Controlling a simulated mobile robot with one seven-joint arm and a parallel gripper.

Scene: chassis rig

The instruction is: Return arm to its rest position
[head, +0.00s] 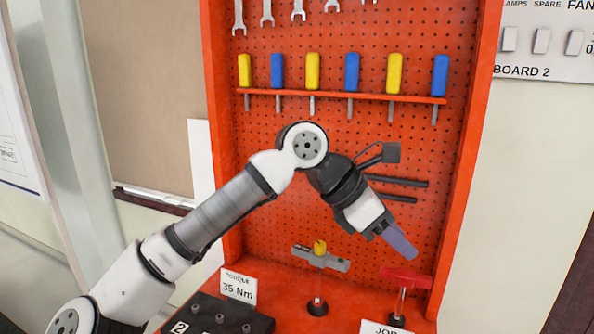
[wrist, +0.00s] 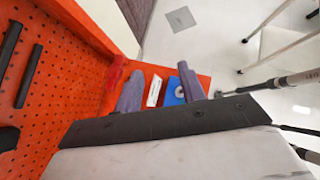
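My gripper (head: 402,246) hangs at the end of my raised, bent arm in the head view, pointing down and right in front of the red pegboard. It is above the bench, a little above and beside the red T-handled tool (head: 405,278). In the wrist view my gripper (wrist: 160,86) shows two grey-purple fingers spread apart. Nothing is held between them; a white card (wrist: 153,92) and a blue piece (wrist: 174,94) on the bench show through the gap. In the head view one finger mostly hides the other. No rest position is marked in view.
The pegboard (head: 270,220) stands close behind my arm, with a rack (head: 340,96) of yellow and blue screwdrivers. A yellow-knobbed tool (head: 320,258), a torque card (head: 238,286) and a black block (head: 225,318) are on the bench below. Black pegs (head: 400,182) stick out near my wrist.

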